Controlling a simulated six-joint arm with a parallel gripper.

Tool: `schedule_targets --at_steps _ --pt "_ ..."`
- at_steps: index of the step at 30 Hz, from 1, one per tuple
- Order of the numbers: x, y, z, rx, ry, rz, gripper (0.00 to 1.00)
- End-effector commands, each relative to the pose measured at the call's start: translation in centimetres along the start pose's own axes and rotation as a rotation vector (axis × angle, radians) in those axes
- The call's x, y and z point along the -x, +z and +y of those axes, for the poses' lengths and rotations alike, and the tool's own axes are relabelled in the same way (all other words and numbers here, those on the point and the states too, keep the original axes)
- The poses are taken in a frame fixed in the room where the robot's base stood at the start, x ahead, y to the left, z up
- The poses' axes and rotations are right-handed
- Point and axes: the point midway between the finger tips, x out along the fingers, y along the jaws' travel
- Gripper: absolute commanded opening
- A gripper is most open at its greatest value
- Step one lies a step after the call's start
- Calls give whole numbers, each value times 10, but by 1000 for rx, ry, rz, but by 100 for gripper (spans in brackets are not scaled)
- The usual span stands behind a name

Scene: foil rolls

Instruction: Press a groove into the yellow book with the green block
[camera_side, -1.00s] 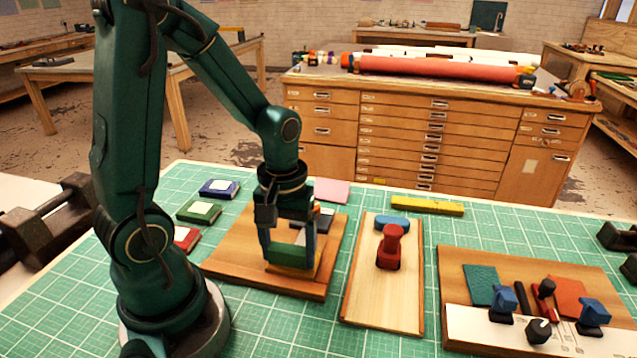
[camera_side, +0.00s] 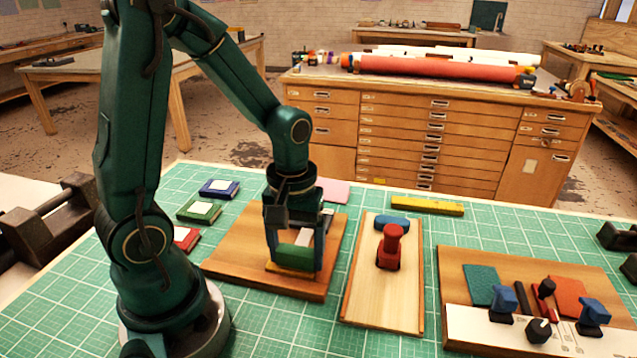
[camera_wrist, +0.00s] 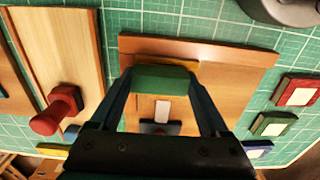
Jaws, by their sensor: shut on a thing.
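My gripper (camera_side: 294,258) is shut on the green block (camera_side: 294,259), which lies level between the two fingers. In the wrist view the green block (camera_wrist: 161,79) spans the gap between the fingertips. The yellow book (camera_side: 291,270) lies on the brown wooden board (camera_side: 235,262), right under the block, and is mostly hidden by the block and fingers. I cannot tell whether the block touches the book.
Blue (camera_side: 219,188), green (camera_side: 199,211) and red (camera_side: 186,238) books lie left of the board. A pale board (camera_side: 360,290) with a red-handled tool (camera_side: 390,247) and a blue piece (camera_side: 392,223) is to the right. A tool board (camera_side: 455,262) stands further right. A yellow bar (camera_side: 427,205) lies behind.

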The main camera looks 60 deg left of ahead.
Motion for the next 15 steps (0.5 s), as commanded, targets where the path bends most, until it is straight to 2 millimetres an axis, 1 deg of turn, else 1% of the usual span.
schedule_targets --at_steps 9,15 --pt "-2 0 7 -2 0 -1 35" --pt "-2 0 7 0 0 0 35"
